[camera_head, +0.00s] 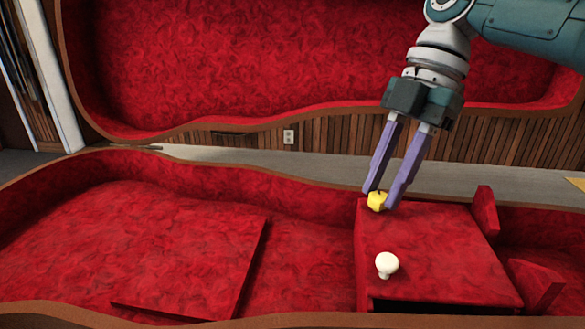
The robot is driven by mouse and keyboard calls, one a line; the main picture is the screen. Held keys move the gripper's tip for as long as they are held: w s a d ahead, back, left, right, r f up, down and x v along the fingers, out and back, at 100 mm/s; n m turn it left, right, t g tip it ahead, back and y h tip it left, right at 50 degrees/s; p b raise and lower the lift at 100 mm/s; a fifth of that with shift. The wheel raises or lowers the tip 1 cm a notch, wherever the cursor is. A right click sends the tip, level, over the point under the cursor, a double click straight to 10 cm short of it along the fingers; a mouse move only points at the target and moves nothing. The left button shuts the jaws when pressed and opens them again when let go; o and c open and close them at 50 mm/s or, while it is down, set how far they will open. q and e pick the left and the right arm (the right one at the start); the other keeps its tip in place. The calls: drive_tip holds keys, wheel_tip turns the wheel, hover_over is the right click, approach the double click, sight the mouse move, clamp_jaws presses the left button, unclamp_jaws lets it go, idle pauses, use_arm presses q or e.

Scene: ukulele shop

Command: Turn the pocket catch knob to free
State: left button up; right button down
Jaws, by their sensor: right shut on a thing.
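A small yellow knob (376,201) sits at the back left corner of a red plush pocket lid (430,245) inside the open ukulele case. My right gripper (379,199) comes down from the upper right. Its two purple fingers are shut on the yellow knob, one on each side, and partly cover it. A white round knob (387,264) stands on the front part of the same lid, apart from the gripper. My left gripper is not in view.
The case's red-lined lid (300,60) stands open behind. A red panel (195,265) lies in the left part of the case. Red upright pieces (485,211) stand right of the pocket. The case's brown rim (300,321) runs along the front.

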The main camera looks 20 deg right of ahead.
drive_tip(key=shift+n, duration=0.4)
drive_tip(key=c, duration=0.6)
unclamp_jaws()
drive_tip(key=v, duration=1)
drive_tip(key=shift+w, duration=0.15)
drive_tip(key=shift+a, duration=0.1)
